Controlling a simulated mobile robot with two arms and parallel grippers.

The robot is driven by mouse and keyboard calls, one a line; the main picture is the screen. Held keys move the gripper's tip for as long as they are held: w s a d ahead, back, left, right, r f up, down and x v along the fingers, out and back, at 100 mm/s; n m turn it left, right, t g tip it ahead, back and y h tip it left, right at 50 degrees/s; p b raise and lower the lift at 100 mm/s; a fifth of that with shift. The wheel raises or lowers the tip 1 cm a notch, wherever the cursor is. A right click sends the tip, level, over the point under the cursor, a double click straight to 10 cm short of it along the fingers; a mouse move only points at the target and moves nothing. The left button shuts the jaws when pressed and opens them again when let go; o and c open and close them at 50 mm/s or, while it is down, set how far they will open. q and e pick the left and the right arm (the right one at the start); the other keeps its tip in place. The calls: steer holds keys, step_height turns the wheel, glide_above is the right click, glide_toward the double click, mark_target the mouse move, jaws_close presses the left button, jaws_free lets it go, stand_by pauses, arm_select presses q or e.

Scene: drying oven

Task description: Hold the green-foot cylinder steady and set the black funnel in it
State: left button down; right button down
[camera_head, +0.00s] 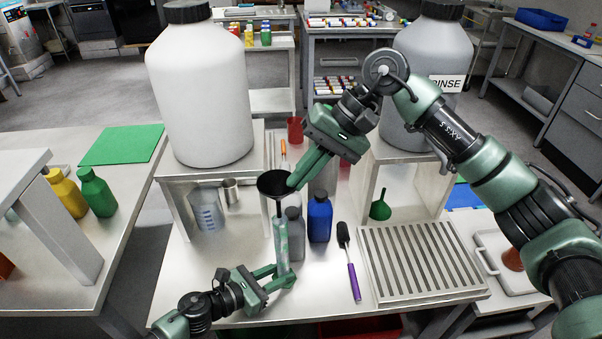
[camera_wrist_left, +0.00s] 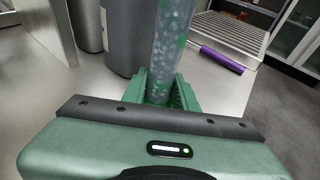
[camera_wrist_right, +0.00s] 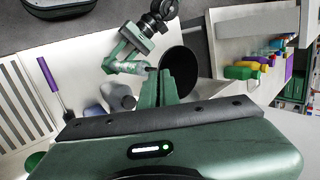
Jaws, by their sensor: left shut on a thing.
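The tall clear cylinder (camera_head: 282,242) stands near the front of the steel bench. My left gripper (camera_head: 284,273) is shut around its lower part, which also shows between the fingers in the left wrist view (camera_wrist_left: 170,45). The green foot is hidden by the fingers. The black funnel (camera_head: 273,184) is above the cylinder, mouth up, its stem pointing down at the cylinder's top. I cannot tell whether the stem tip is inside. My right gripper (camera_head: 293,183) is shut on the funnel's rim; the right wrist view shows the funnel (camera_wrist_right: 181,70) beside the fingertips (camera_wrist_right: 160,78).
A grey bottle (camera_head: 295,235) and a blue bottle (camera_head: 320,218) stand close right of the cylinder. A purple-handled brush (camera_head: 354,280) and a slatted rack (camera_head: 420,262) lie further right. A beaker (camera_head: 207,212) stands left. Large containers (camera_head: 200,90) stand on raised shelves behind.

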step_height(320, 180, down, 7)
stand_by(4.3)
steer(key=shift+r, duration=0.15)
steer(key=c, duration=1.6)
jaws_free()
steer(key=v, duration=1.2)
steer(key=shift+w, duration=0.1)
arm_select(q)
steer(key=c, duration=1)
jaws_free()
